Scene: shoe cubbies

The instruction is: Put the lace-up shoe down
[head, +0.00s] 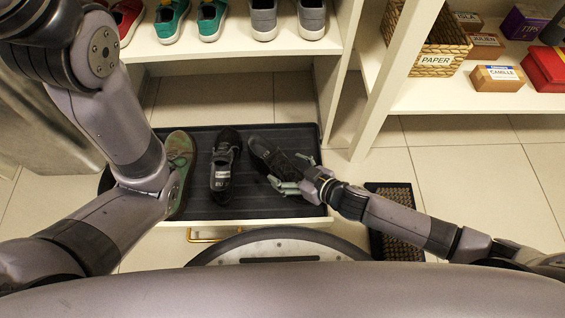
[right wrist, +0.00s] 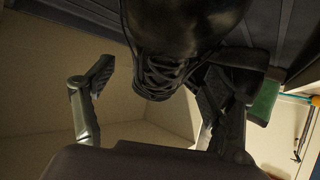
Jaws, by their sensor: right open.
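A black lace-up shoe (head: 268,157) lies on the dark ribbed tray (head: 240,208), toward its right side. It is tilted, with one end up and left. My right gripper (head: 292,176) is open around the shoe's near end. In the right wrist view the dark shoe (right wrist: 178,30) with its laces hangs into the space between the spread fingers (right wrist: 155,90). The right finger is close to the shoe; I cannot tell if it touches. The left finger stands clear. My left arm shows, but its gripper is out of view.
A shelf above holds several shoes. A wicker basket (head: 440,48) and boxes sit on the right shelf. A dark mat (head: 397,205) lies right of the tray.

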